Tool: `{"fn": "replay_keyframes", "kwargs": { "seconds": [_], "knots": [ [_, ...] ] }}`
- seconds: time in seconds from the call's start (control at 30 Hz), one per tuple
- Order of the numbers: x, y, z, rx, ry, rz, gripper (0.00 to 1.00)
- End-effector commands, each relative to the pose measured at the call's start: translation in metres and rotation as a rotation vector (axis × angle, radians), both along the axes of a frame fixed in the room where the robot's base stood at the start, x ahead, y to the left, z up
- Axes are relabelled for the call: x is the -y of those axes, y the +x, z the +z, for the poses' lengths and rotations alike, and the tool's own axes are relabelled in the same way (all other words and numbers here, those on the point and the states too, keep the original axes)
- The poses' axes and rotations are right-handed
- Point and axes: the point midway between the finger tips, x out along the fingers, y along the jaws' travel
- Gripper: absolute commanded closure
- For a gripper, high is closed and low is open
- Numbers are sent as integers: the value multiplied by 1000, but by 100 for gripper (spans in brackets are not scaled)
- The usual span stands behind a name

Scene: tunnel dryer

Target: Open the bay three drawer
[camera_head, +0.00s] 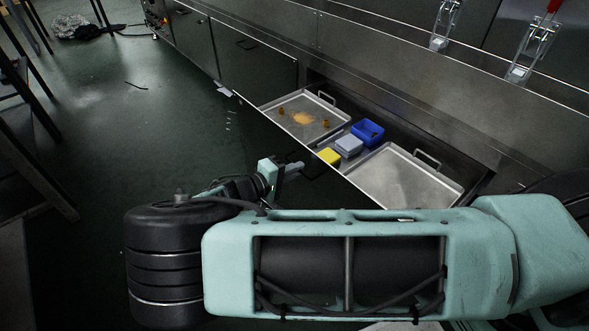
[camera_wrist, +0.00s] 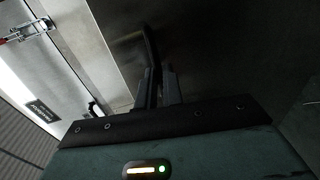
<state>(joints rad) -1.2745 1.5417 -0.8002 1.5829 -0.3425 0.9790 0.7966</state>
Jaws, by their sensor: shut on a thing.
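A wide drawer (camera_head: 262,133) stands pulled out from the long metal dryer side, its inside in plain view. My gripper (camera_head: 296,168) is at the outer side of the drawer front, low and near its middle. In the wrist view my gripper (camera_wrist: 160,82) is shut on a dark bar handle (camera_wrist: 149,42) on a dark metal face. The handle's lower part is hidden between the fingers. In the head view the handle is too dark to make out. I cannot read a bay number on this drawer.
In the drawer lie a left tray (camera_head: 318,134) with orange powder, a blue bin (camera_head: 367,131), a grey-blue box (camera_head: 348,146), a yellow block (camera_head: 328,156) and an empty right tray (camera_head: 395,186). Closed fronts (camera_head: 250,58) continue at left. The green floor (camera_head: 130,110) is mostly clear.

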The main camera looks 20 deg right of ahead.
Motion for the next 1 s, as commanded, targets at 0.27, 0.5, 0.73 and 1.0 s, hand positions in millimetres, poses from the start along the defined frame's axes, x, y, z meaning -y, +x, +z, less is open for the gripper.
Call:
{"fn": "replay_keyframes", "kwargs": {
  "seconds": [0.27,0.5,0.73,1.0],
  "knots": [
    [-1,0,-1,0,2,2,80],
    [0,0,0,0,1,1,71],
    [-10,-3,2,0,3,3,71],
    [-61,-21,14,0,4,5,71]
  ]
}}
